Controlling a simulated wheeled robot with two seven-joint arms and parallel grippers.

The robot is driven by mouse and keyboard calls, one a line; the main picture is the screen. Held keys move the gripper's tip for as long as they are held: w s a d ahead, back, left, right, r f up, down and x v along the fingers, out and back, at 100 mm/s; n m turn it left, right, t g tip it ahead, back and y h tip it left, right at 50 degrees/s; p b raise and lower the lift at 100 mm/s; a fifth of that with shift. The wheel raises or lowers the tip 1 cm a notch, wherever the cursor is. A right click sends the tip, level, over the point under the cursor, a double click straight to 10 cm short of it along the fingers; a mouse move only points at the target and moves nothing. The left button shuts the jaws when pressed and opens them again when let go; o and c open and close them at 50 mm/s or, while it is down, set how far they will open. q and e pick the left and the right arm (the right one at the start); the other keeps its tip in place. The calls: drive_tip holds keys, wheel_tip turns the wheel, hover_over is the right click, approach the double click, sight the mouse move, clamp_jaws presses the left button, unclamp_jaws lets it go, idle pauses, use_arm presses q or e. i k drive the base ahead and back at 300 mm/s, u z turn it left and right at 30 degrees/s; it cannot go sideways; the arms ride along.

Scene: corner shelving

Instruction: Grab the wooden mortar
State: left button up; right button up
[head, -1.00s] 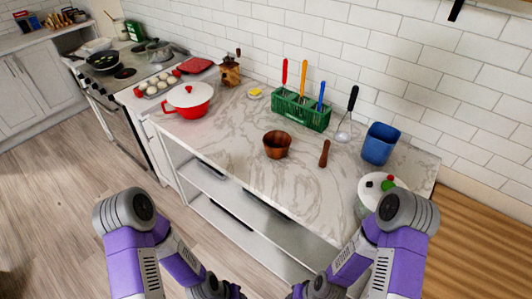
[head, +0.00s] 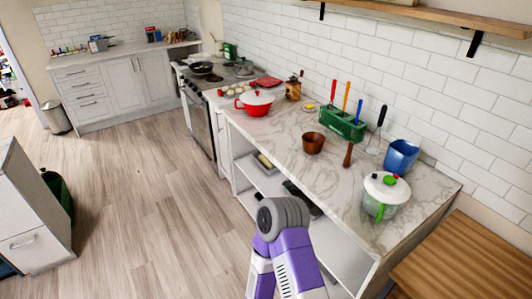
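The wooden mortar (head: 313,143) is a small brown bowl standing upright on the marble counter (head: 290,134). A wooden pestle (head: 348,155) stands just to its right, apart from it. One of my purple and grey arms reaches up at the bottom middle, in front of the counter and well short of the mortar. Neither of my grippers shows in the head view. Nothing touches the mortar, and nothing hides it.
A green rack with utensils (head: 342,124) stands behind the mortar. A red pot (head: 255,103) is to the left. Open shelves (head: 262,180) lie below the counter.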

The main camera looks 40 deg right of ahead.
sight(313, 144)
drive_tip(key=u, duration=0.05)
drive_tip(key=i, duration=1.05)
drive_tip(key=z, duration=1.2)
drive_tip(key=i, duration=1.05)
drive_tip(key=z, duration=1.15)
